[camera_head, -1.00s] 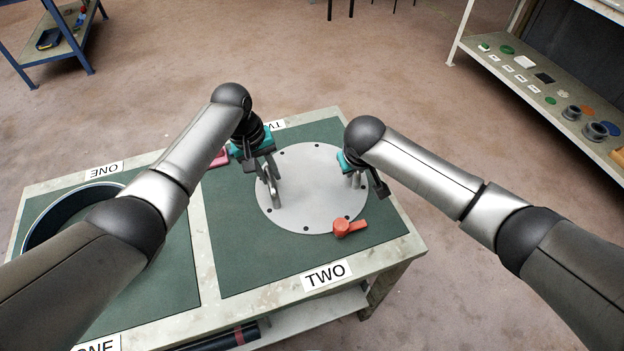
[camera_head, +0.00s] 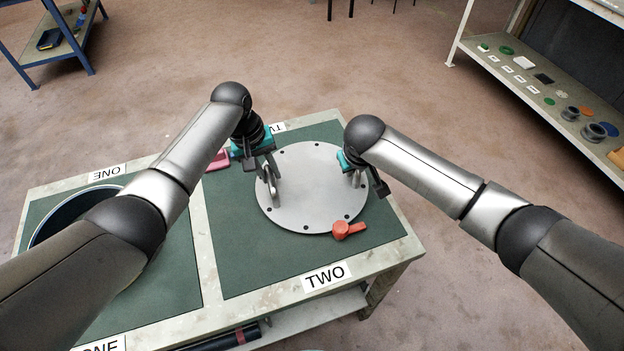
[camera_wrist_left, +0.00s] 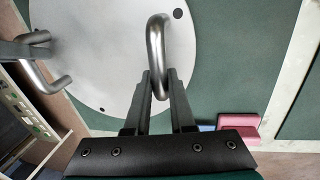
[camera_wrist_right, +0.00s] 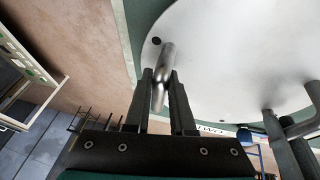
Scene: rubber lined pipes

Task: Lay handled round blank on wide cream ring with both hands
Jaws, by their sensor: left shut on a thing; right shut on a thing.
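The round blank (camera_head: 308,213) is a flat light-grey disc with small dark holes near its rim and two bent metal handles. It is level over the mat marked TWO; whether it touches the mat cannot be told. My left gripper (camera_head: 266,172) is shut on the left handle, which also shows in the left wrist view (camera_wrist_left: 157,35). My right gripper (camera_head: 358,172) is shut on the right handle, seen in the right wrist view (camera_wrist_right: 166,62). A large dark ring with a pale rim line (camera_head: 70,206) lies on the mat marked ONE, partly behind my left arm. No wide cream ring is clearly visible.
A pink block (camera_head: 218,161) lies left of my left gripper. A dark cylinder (camera_head: 225,340) sits on the lower shelf. Side shelving (camera_head: 520,80) with small parts stands at right, a blue-framed rack (camera_head: 48,62) at left.

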